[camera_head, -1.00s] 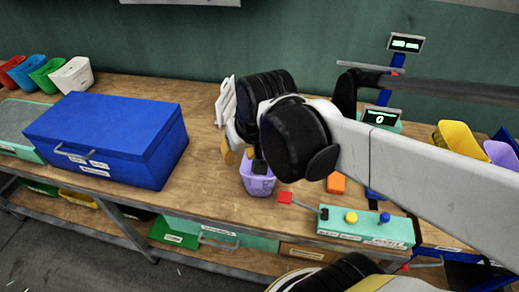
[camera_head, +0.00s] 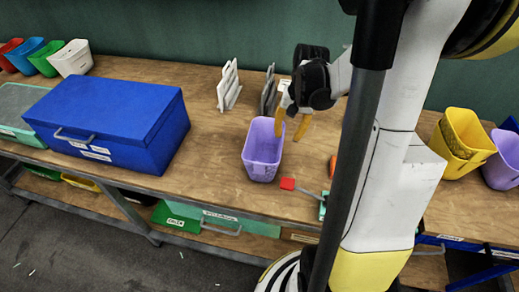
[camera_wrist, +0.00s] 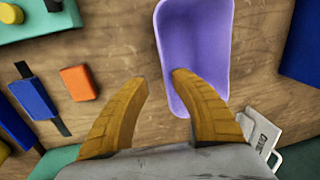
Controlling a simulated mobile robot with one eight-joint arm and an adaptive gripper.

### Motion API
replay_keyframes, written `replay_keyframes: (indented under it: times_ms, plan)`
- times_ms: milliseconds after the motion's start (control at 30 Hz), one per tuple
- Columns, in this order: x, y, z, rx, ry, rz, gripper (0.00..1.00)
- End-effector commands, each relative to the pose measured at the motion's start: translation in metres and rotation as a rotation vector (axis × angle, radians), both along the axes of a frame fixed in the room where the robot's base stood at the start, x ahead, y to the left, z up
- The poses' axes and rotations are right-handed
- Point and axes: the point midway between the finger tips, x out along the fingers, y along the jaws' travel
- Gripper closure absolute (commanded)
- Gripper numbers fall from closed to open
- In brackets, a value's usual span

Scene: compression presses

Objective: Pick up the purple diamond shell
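No separate piece that I can tell is a diamond shell shows in these frames. A purple tapered bin (camera_head: 262,153) stands upright on the wooden bench near its front edge. It also shows in the wrist view (camera_wrist: 197,35), where its visible inside looks empty. My gripper (camera_head: 291,130) is open beside the bin's right rim, pointing down. In the wrist view my gripper (camera_wrist: 160,77) has its yellow fingers spread with nothing between them. One finger overlaps the bin's rim; I cannot tell whether it touches. A second purple bin (camera_head: 504,162) stands at the far right.
A blue box (camera_head: 110,122) stands left of the bin. White and grey racks (camera_head: 229,86) stand behind it. A lever with a red knob (camera_head: 288,184) is close in front to the right. Yellow bins (camera_head: 462,140) stand right. An orange block (camera_wrist: 79,83) lies near my gripper.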

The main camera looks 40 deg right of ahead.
Motion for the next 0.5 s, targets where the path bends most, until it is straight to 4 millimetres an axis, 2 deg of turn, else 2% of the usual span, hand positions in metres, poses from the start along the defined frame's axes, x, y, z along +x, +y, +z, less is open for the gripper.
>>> replay_keyframes:
  times_ms: [33, 100, 333, 500]
  plan:
    - [0.001, 0.001, -0.011, 0.0, 0.0, 0.001, 0.7]
    - [0.002, 0.002, -0.018, -0.001, -0.001, 0.002, 0.7]
    - [0.004, 0.006, -0.033, -0.001, -0.001, 0.002, 0.7]
    - [0.009, 0.014, -0.06, -0.002, -0.002, 0.003, 0.7]
